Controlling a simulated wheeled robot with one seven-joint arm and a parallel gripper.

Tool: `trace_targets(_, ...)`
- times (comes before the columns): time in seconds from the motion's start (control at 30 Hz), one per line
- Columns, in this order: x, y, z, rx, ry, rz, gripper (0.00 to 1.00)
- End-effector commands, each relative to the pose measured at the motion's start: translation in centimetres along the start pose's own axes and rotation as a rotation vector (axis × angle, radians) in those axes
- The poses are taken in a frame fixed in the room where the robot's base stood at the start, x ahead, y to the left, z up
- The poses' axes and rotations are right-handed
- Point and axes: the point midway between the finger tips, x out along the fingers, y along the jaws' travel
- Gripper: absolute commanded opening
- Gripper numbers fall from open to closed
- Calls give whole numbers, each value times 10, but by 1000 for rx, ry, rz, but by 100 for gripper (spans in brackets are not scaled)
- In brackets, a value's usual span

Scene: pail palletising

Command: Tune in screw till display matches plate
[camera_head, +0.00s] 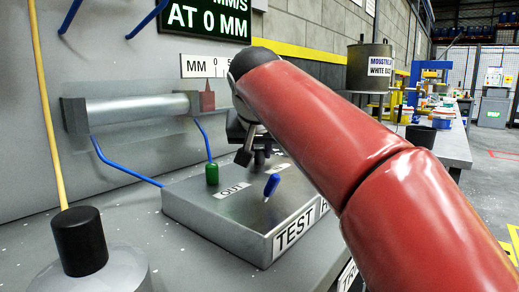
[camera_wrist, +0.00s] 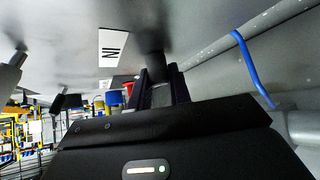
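The display (camera_head: 205,18) hangs at the top; its lower line reads "AT 0 MM" and the line above, ending in "MM/S", is cut off. In the head view my gripper (camera_head: 255,150) is partly behind my red arm. No plate with a target speed is readable.
A black-capped post (camera_head: 80,240) stands front left. A labelled pail (camera_head: 369,67) is behind my arm.

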Motion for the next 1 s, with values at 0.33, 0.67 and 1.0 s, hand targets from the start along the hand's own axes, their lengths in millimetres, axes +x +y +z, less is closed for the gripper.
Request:
trace_targets(0.33, -1, 0, -1, 13, 0, 15, 0)
trace_targets(0.67, -2, -2, -2, 136, 0, 141, 0)
trace_targets(1.0, -2, -1, -2, 314, 0, 318, 0)
